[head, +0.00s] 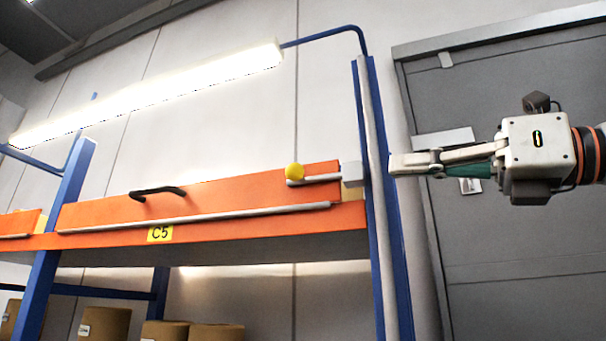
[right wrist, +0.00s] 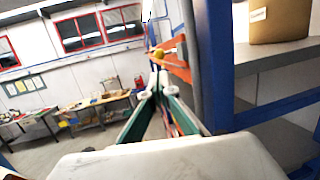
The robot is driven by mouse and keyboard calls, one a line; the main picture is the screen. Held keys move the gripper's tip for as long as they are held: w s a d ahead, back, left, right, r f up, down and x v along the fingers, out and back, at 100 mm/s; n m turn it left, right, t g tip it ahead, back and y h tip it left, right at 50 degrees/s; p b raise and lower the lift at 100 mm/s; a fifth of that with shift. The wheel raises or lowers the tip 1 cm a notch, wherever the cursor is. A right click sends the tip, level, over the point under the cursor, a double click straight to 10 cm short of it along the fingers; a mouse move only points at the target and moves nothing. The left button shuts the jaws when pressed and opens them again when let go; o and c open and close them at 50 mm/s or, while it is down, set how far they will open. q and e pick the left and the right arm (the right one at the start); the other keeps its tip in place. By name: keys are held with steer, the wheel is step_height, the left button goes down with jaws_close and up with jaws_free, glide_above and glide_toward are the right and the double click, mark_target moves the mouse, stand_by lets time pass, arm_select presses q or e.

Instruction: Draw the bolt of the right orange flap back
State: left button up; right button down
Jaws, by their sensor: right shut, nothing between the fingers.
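The right orange flap (head: 225,200) stands upright on the shelf rack, with a black handle (head: 158,192) on it. Its bolt (head: 320,179) is a grey rod with a round yellow knob (head: 294,171) at the left end. The rod's right end meets a grey block (head: 352,174) by the blue post. My right gripper (head: 393,163) is shut and empty, right of the post and apart from the knob, fingers pointing left. In the right wrist view, the fingertips (right wrist: 152,88) are together, with the yellow knob (right wrist: 159,53) and the flap's orange edge (right wrist: 178,69) beyond. My left gripper is out of view.
The blue post (head: 376,200) stands between my right gripper and the knob. A yellow C5 label (head: 160,233) is below the flap, and cardboard drums (head: 105,323) stand underneath. A lit lamp (head: 150,97) hangs above. A grey door (head: 500,90) is behind the gripper.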

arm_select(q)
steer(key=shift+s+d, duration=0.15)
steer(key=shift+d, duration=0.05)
arm_select(e)
steer(key=shift+d, duration=0.1)
steer(key=p, duration=0.4)
glide_toward(292, 175)
steer(key=w+a+r, duration=0.2)
steer(key=w+a, duration=0.1)
steer(key=shift+w+a+r, duration=0.1)
steer(key=shift+w+a, duration=0.1)
steer(key=shift+a, duration=0.15)
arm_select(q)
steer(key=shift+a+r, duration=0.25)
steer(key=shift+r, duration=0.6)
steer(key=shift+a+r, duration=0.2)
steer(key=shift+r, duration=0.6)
arm_select(e)
steer(key=shift+w+a, duration=0.15)
steer(key=shift+a, duration=0.15)
